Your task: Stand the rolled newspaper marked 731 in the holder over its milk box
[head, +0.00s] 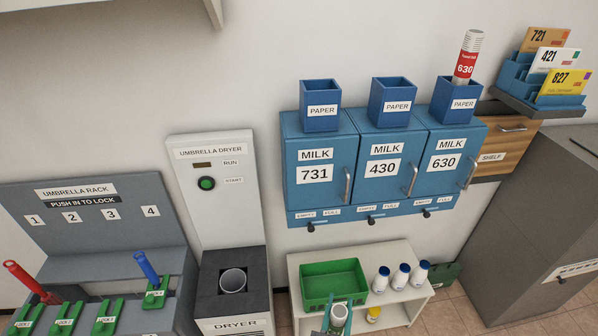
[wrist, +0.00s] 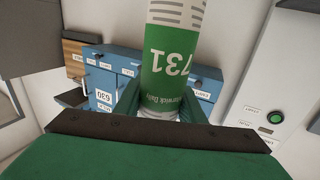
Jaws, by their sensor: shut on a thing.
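The rolled newspaper (wrist: 172,62) with a green band marked 731 is between the two fingers of my gripper (wrist: 160,100) in the wrist view; its lettering shows upside down there. In the head view my gripper (head: 337,324) and the top of the roll (head: 339,313) show at the bottom edge, in front of the low white shelf and well below the milk boxes. The milk box (head: 316,176) marked 731 is the left one of three blue boxes. Its blue PAPER holder (head: 320,97) stands on top, open upward, and looks empty.
The middle holder (head: 390,93) looks empty; the right one (head: 461,91) holds a red-banded newspaper (head: 466,60) marked 630. A green crate (head: 333,279) and several bottles sit on the low shelf (head: 405,308). The umbrella dryer (head: 212,190) stands left; wall above the holders is clear.

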